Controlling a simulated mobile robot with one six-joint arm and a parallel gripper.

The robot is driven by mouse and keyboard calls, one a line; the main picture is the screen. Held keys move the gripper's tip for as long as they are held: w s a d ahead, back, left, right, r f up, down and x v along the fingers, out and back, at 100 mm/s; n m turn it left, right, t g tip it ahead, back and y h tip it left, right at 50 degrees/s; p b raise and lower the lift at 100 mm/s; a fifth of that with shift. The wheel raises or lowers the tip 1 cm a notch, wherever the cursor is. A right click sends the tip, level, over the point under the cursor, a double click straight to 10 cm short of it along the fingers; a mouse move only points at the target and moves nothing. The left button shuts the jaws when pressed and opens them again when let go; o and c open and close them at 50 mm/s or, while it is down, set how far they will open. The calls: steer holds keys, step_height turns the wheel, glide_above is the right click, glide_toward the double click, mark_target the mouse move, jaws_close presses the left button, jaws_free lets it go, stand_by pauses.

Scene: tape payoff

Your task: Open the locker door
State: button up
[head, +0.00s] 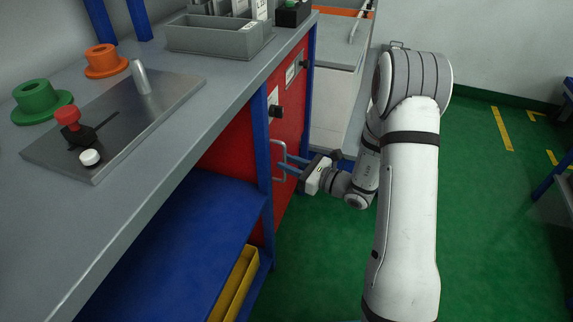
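The red locker door (289,120) is below the bench top, on the bench's right side, between blue posts. It looks shut. A grey bar handle (281,150) stands upright on its near part, and a black knob (277,111) sits above the handle. My gripper (284,164) reaches in from the right with its fingertips at the handle. Its two fingers show as narrow dark strips close to the bar. I cannot tell whether they are closed on the bar or just around it.
The bench top (215,105) holds a metal plate (125,118) with a red knob, an orange spool (105,61), a green spool (42,102) and a grey tray (215,38). A blue shelf (185,240) lies below.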

steer(key=shift+x, duration=0.95)
steer(key=shift+c, duration=0.3)
jaws_close()
